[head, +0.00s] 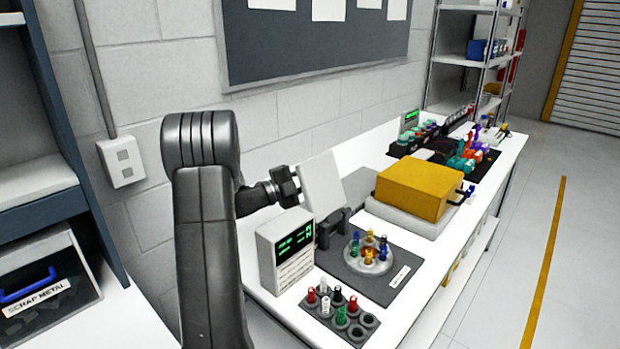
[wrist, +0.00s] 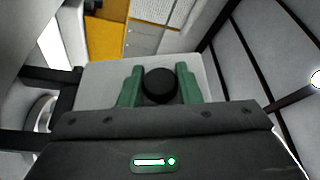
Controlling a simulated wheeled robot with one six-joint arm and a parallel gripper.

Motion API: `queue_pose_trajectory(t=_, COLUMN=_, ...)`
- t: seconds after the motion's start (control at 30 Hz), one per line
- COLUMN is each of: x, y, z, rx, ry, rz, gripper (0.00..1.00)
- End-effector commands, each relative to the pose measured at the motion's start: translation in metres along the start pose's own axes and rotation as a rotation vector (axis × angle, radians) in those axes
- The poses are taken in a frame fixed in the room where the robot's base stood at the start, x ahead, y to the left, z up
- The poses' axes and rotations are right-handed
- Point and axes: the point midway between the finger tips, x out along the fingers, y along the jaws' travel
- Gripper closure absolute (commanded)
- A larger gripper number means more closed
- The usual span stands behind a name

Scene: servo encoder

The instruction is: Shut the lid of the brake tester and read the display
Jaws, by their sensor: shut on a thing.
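The brake tester has a dark base plate (head: 395,290) on the white bench, with a round grey disc (head: 352,262) holding several coloured pegs. Its pale lid (head: 323,188) stands open, nearly upright, above a black hinge bracket (head: 333,226). My gripper (head: 288,187) is at the lid's left face. In the wrist view, the green fingers of my gripper (wrist: 158,86) are shut on a round black knob (wrist: 159,87) in front of the pale lid (wrist: 205,75). A white display box (head: 285,252) stands left of the base, with green characters too small to read surely.
A rack (head: 340,314) of coloured pegs sits at the bench's near end. A yellow box (head: 415,188) on a pale base stands right of the lid. Further back are several coloured parts on dark mats (head: 430,150). The wall (head: 270,128) is close behind the bench.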

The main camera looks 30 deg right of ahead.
Motion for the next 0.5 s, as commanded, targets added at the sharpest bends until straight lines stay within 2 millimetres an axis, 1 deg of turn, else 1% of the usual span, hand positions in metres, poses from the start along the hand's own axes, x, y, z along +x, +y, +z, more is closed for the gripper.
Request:
queue_pose_trajectory(t=0.27, x=0.001, y=0.0, z=-0.003, rx=0.028, ry=0.0, rz=0.012, gripper=1.0)
queue_pose_trajectory(t=0.5, x=0.008, y=-0.002, z=-0.019, rx=0.146, ry=0.002, rz=0.06, gripper=1.0)
